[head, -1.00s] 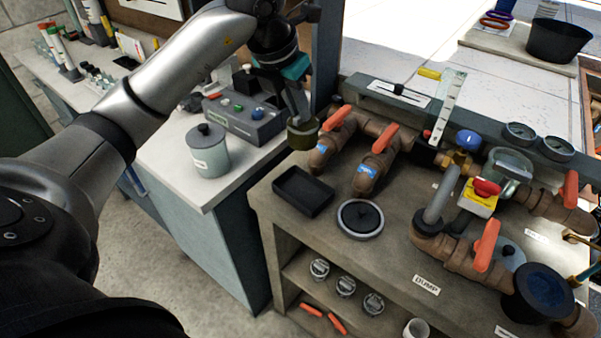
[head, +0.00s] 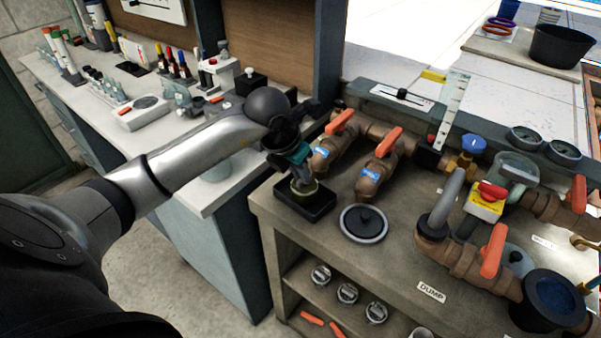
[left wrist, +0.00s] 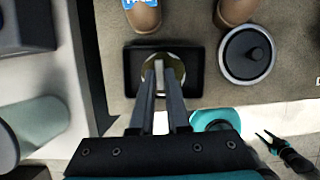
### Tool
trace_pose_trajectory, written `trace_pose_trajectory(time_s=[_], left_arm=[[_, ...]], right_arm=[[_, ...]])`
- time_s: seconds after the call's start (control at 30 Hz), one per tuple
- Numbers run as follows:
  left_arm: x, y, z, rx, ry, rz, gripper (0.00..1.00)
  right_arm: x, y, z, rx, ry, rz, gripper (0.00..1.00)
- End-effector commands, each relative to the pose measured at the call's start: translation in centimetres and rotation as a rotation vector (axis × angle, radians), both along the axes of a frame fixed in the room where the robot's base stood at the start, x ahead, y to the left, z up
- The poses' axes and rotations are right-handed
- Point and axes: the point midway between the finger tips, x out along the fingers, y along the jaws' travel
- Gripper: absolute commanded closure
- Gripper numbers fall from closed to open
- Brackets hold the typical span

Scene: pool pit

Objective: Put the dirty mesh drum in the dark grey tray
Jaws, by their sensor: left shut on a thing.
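The dark grey tray (head: 316,209) lies on the brown bench top near its left front corner. The dirty mesh drum (head: 304,190), small and olive-brown, is inside the tray's outline, at or just above its floor; I cannot tell whether it touches. My left gripper (head: 300,184) points down over the tray and is shut on the drum. In the left wrist view the two fingers meet over the drum (left wrist: 152,64), with the tray (left wrist: 194,85) around it. The drum is partly hidden by the fingers.
A round black lid with a grey rim (head: 364,223) lies right of the tray. Brown pipes with orange valve handles (head: 382,143) stand close behind. A lower shelf holds several small jars (head: 347,292). The white counter (head: 215,189) is left, across a gap.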

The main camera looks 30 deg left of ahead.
Motion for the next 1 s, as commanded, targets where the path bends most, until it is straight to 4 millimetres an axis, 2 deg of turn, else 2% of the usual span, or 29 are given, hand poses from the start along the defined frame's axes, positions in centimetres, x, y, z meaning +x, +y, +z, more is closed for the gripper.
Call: trace_pose_trajectory(time_s=[0.27, 0.3, 0.57, 0.87, 1.0], left_arm=[[0.0, 0.0, -0.1, 0.001, -0.002, 0.0, 1.0], [0.0, 0.0, -0.2, 0.0, -0.001, 0.0, 0.84], [0.0, 0.0, -0.1, 0.0, -0.001, 0.0, 0.56], [0.0, 0.0, 0.2, 0.0, -0.001, 0.0, 0.56], [-0.5, 0.1, 1.9, 0.001, -0.005, 0.001, 0.56]], right_arm=[[0.0, 0.0, -0.2, -0.001, 0.0, 0.0, 0.5], [0.0, 0.0, -0.2, -0.001, 0.0, 0.0, 0.5], [0.0, -0.1, -0.1, -0.001, -0.001, 0.0, 0.5], [0.1, -0.1, 0.1, -0.001, -0.001, -0.001, 0.5], [0.1, -0.1, 0.3, -0.001, -0.001, -0.001, 0.5]])
